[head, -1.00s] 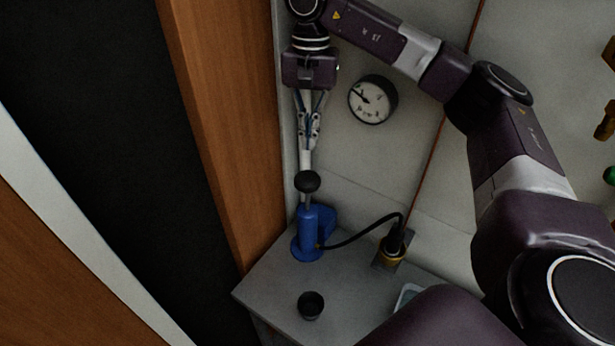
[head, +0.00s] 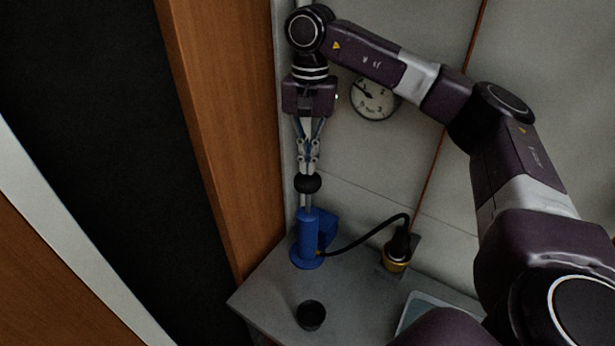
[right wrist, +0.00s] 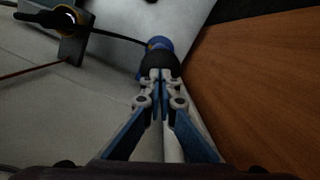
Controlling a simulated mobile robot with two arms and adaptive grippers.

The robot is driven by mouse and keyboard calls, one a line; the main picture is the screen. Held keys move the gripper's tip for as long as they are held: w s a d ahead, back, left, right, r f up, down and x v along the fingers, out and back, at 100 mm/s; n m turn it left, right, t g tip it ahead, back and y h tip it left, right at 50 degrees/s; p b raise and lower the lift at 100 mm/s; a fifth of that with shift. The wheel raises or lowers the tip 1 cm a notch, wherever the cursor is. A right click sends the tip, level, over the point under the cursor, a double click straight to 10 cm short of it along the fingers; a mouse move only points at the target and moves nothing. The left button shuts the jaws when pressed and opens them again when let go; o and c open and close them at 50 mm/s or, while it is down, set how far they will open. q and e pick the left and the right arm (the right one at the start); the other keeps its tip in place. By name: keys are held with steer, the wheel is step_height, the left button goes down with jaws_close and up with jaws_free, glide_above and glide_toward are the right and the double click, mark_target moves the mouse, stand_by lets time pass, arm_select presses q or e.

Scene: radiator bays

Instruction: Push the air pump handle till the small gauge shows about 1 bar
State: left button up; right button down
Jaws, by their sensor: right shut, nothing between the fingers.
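The blue air pump (head: 309,240) stands upright on a grey shelf against the wall. Its handle is a black ball (head: 308,184) on a thin rod, standing a little above the pump body. My right gripper (head: 308,170) is shut and points down, its fingertips at the top of the ball; in the right wrist view the fingertips (right wrist: 160,72) overlap the dark ball (right wrist: 163,62). The round white gauge (head: 375,99) on the wall is partly covered by my right arm. Its needle points to the upper left, near the 1. My left gripper is not in view.
A black hose runs from the pump to a brass fitting (head: 397,259) on the wall side. A small black cup (head: 310,315) stands on the shelf (head: 265,297). A wooden panel (head: 215,130) rises close on the left.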

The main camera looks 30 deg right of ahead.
step_height(320, 180, down, 7)
steer(key=b, duration=0.4)
steer(key=shift+b, duration=0.4)
steer(key=shift+d+r+p, duration=0.1)
steer(key=shift+r+p, duration=0.2)
steer(key=shift+w+d+r+p, duration=0.55)
steer(key=shift+w+r+p, duration=0.05)
steer(key=shift+w+p, duration=0.05)
steer(key=shift+w+d, duration=0.15)
steer(key=shift+w, duration=0.05)
steer(key=shift+r, duration=0.1)
glide_toward(309, 183)
steer(key=w+d+f, duration=0.3)
steer(key=w, duration=0.1)
steer(key=shift+s+a+f, duration=0.1)
steer(key=shift+a+f, duration=0.1)
steer(key=shift+f, duration=0.1)
